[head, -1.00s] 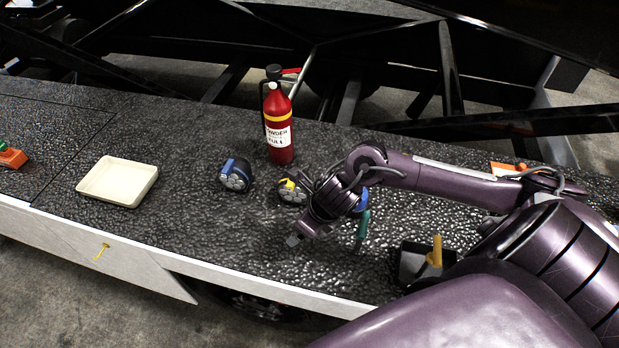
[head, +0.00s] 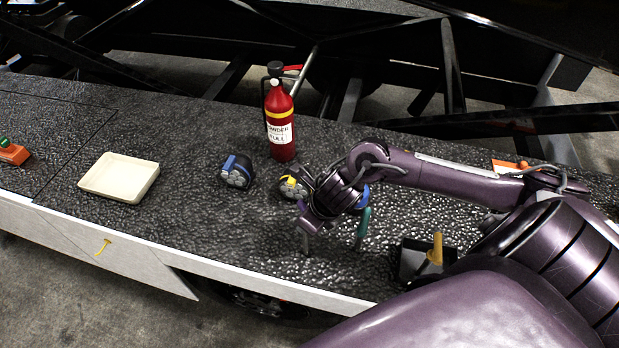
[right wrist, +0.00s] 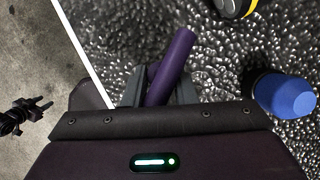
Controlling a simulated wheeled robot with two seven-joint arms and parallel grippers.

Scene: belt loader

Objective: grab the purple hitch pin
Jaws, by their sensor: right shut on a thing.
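The purple hitch pin (right wrist: 175,62) shows in the right wrist view, lying at a slant between the two fingers of my right gripper (right wrist: 160,90). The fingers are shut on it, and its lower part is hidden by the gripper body. In the head view my right gripper (head: 306,243) points down at the dark textured deck, near its front edge. I cannot make out the pin in the head view. My left gripper is not in view.
A red extinguisher (head: 280,125) stands behind, with blue-marked (head: 237,172) and yellow-marked (head: 291,187) round items nearby. A teal handle (head: 363,228) and black dustpan-like holder (head: 412,260) are right of the gripper.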

